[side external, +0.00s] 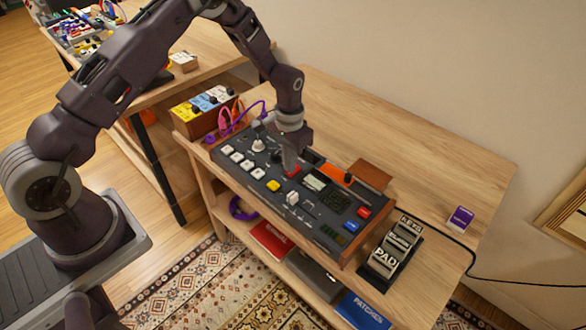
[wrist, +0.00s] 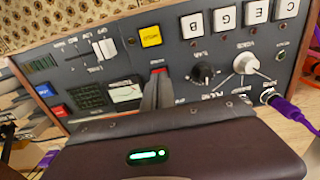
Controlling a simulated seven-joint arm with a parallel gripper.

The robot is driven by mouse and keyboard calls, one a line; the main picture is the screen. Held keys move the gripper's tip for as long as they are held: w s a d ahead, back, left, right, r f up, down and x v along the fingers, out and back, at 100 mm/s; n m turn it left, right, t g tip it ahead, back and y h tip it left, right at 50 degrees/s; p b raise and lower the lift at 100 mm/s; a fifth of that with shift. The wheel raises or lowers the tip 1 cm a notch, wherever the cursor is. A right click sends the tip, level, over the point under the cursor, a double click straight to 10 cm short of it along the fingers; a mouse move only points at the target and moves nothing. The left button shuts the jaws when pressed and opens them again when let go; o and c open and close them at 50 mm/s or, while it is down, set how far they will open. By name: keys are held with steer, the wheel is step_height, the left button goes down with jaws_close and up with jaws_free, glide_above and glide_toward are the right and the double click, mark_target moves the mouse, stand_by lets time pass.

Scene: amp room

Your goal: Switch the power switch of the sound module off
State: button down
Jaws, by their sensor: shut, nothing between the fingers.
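The sound module (side external: 318,224) is a dark panel with wooden end cheeks, lying on a wooden table. It fills most of the wrist view (wrist: 178,52). My gripper (side external: 290,166) is shut and empty, pointing down at the red switch. In the wrist view its fingertips (wrist: 157,78) are at or against the switch; contact is unclear.
A black knob (wrist: 204,74) and a white knob (wrist: 245,62) stand beside the switch, with a yellow button (wrist: 150,36) in front. Purple cable (wrist: 292,108) plugs in near the white knob.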

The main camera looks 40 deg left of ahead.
step_height(320, 180, up, 6)
stand_by(0.5)
steer(key=shift+r, duration=0.1)
steer(key=s+d+r+t, duration=0.1)
steer(key=s+r, duration=0.4)
steer(key=r, duration=0.6)
steer(key=s+d+r+t, duration=0.1)
steer(key=s+r+t, duration=0.1)
steer(key=s+r, duration=0.6)
steer(key=s+r+t, duration=0.1)
steer(key=s+r, duration=0.2)
steer(key=s, duration=0.5)
steer(key=s+r+t, duration=0.1)
steer(key=s+r, duration=0.3)
steer(key=s, duration=0.5)
steer(key=shift+d+t, duration=0.3)
